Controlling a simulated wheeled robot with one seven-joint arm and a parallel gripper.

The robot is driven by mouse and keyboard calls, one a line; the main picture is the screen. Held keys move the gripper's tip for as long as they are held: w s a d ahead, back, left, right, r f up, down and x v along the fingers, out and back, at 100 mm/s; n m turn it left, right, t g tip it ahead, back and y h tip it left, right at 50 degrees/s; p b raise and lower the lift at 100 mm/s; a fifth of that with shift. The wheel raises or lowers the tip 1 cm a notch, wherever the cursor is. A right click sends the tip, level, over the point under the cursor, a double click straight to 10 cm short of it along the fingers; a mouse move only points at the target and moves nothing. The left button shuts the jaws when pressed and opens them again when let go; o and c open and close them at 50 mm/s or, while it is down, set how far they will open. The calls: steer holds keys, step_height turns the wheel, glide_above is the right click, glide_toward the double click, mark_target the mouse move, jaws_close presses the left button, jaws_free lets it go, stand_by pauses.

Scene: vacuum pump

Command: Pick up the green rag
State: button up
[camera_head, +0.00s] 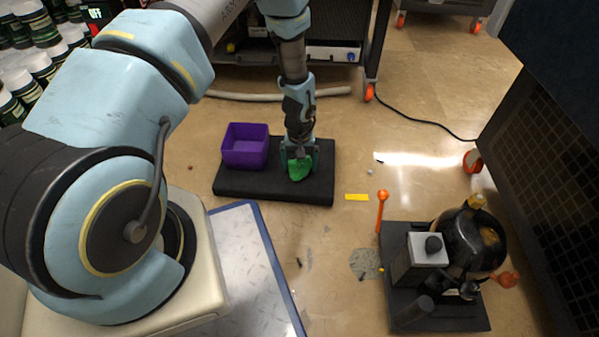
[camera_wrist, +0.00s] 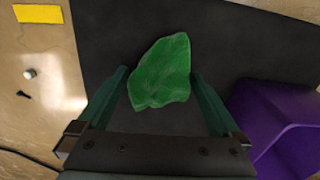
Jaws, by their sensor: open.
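The green rag (camera_head: 299,170) lies crumpled on a black mat (camera_head: 270,193) on the floor. In the wrist view the rag (camera_wrist: 162,74) lies between and a little past the tips of my fingers. My gripper (camera_head: 299,157) points down over the rag, with its jaws apart on either side of it. Part of the rag's top is hidden by my gripper in the head view.
A purple bin (camera_head: 245,147) stands on the mat just left of my gripper. A yellow strip (camera_head: 357,197) and an orange tool (camera_head: 382,207) lie to the right. The vacuum pump (camera_head: 470,243) stands on a dark base at lower right. A dark cart (camera_head: 300,50) is behind.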

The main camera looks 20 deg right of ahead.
mark_target(299, 164)
steer(key=shift+f, duration=0.1)
steer(key=shift+c, duration=0.2)
jaws_close()
step_height(299, 164, up, 10)
steer(key=p, duration=0.5)
stand_by(0.4)
